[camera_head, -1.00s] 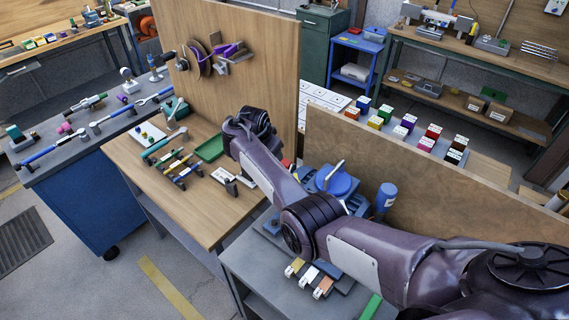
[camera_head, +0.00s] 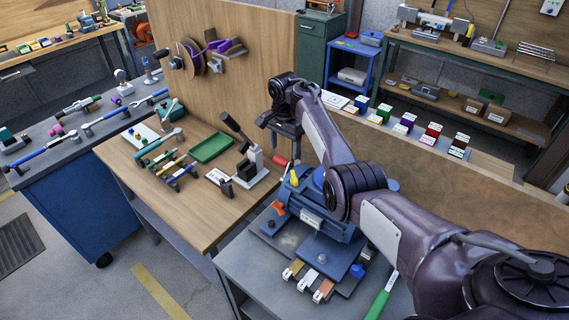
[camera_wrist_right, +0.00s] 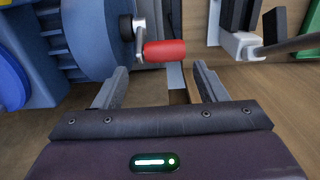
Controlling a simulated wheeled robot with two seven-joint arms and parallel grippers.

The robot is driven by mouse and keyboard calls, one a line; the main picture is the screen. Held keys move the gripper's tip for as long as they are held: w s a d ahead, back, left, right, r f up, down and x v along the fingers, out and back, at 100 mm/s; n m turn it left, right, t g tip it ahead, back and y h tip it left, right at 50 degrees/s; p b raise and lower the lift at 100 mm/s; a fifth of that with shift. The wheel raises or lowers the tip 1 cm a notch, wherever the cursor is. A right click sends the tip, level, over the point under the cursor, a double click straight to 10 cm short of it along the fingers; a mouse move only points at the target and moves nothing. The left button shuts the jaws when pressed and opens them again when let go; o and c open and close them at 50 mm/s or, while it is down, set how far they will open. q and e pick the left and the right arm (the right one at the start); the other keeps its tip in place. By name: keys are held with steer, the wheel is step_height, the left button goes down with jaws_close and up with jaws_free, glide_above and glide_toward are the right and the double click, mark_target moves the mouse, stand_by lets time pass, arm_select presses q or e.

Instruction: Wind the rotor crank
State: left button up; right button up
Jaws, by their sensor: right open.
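The crank has a red handle (camera_wrist_right: 164,51) on a short metal arm (camera_wrist_right: 140,38), attached to a black hub on the side of a blue machine body (camera_wrist_right: 85,30). In the head view the blue machine (camera_head: 312,222) stands on the grey bench, and the red handle (camera_head: 281,160) shows at its far left end. My right gripper (camera_head: 284,148) is above and beside the handle. In the right wrist view its two fingers (camera_wrist_right: 158,84) are spread and empty, with the handle just beyond the tips and between their lines. My left gripper is not in view.
A toggle clamp with a black lever (camera_head: 241,140) stands on the wooden table just left of my right gripper. A green tray (camera_head: 210,147) and several tools lie farther left. A brown board (camera_head: 420,165) rises behind the machine.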

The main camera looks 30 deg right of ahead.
mark_target(281, 162)
step_height(281, 162, down, 7)
steer(key=shift+r, duration=0.1)
stand_by(0.3)
steer(key=c, duration=0.7)
steer(key=shift+r+p, duration=0.2)
steer(key=shift+p, duration=0.1)
steer(key=h+p, duration=0.1)
steer(key=p, duration=0.2)
steer(key=a+r+t+h+p, duration=0.1)
steer(key=p, duration=0.2)
steer(key=shift+s+h, duration=0.25)
steer(key=shift+h, duration=0.15)
steer(key=shift+a+f+t+h+p, duration=0.15)
steer(key=shift+a+t+h+p, duration=0.15)
steer(key=shift+h+p, duration=0.25)
steer(key=shift+s+a+t+h, duration=0.15)
steer(key=shift+a+t+h, duration=0.1)
steer(key=shift+h, duration=0.4)
steer(key=shift+s+a+t+h, duration=0.1)
steer(key=shift+a+t+h, duration=0.15)
steer(key=shift+h, duration=0.35)
